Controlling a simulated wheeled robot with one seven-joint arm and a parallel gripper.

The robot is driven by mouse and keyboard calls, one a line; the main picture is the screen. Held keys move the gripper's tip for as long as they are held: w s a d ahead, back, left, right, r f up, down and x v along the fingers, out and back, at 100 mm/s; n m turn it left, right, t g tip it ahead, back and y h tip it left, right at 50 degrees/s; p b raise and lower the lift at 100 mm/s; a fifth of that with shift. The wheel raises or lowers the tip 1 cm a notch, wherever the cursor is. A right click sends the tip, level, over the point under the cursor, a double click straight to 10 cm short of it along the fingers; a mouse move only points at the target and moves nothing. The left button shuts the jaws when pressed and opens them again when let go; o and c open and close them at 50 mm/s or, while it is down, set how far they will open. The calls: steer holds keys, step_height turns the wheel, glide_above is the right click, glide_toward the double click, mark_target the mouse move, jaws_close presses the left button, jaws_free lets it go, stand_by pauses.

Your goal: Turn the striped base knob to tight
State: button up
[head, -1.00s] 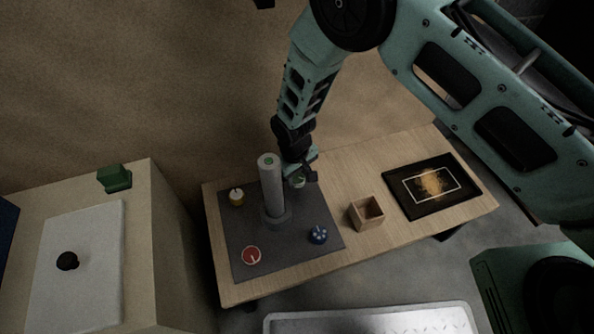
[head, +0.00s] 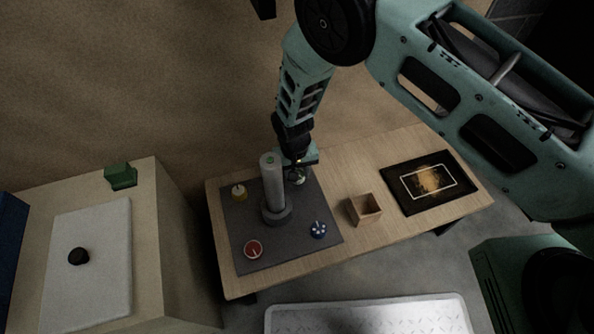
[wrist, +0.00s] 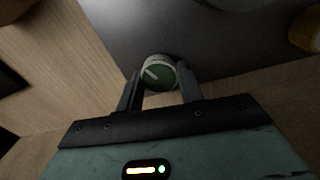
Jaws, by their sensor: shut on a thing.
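A dark grey square base (head: 240,235) lies on the wooden table, with a pale upright post (head: 273,185) and several knobs. My gripper (head: 297,170) is at the base's far right corner, beside the post. The wrist view shows my gripper (wrist: 160,88) with its two fingers shut on a green-topped knob (wrist: 158,73) with a pale rim and a white pointer line. It also shows partly under my gripper in the head view (head: 299,181). I cannot make out clear stripes or a tight mark.
An open wooden box (head: 364,209) and a black-framed picture (head: 428,183) lie to the right. Bare table lies between them.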

steer(key=o, duration=1)
